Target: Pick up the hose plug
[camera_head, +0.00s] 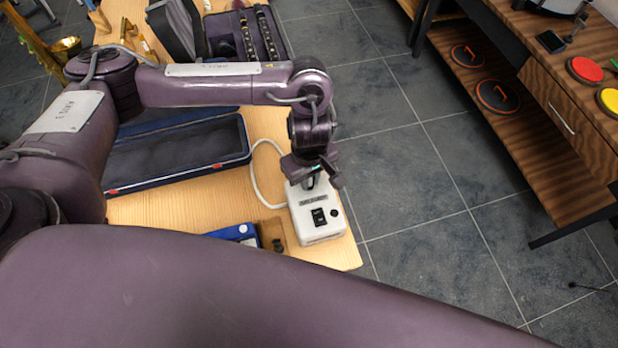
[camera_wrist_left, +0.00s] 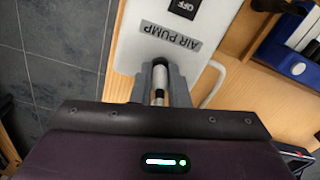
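The white air pump (camera_head: 318,215) stands at the near right corner of the wooden table. Its "AIR PUMP" label and OFF switch show in the left wrist view (camera_wrist_left: 205,60). The hose plug, a small pale and metallic piece with a dark lower part (camera_wrist_left: 159,82), is at the pump's end, between my left gripper's grey fingers (camera_wrist_left: 160,74). The fingers look closed on its two sides with hardly any gap. In the head view my left gripper (camera_head: 314,178) points down over the pump's far end and hides the plug. My right gripper is not in view.
A white hose (camera_head: 254,180) curves beside the pump. An open blue-edged case (camera_head: 180,152) lies left of it. A blue item (camera_head: 236,232) and a small brown block (camera_head: 272,233) lie near the front. Clear floor lies right of the table.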

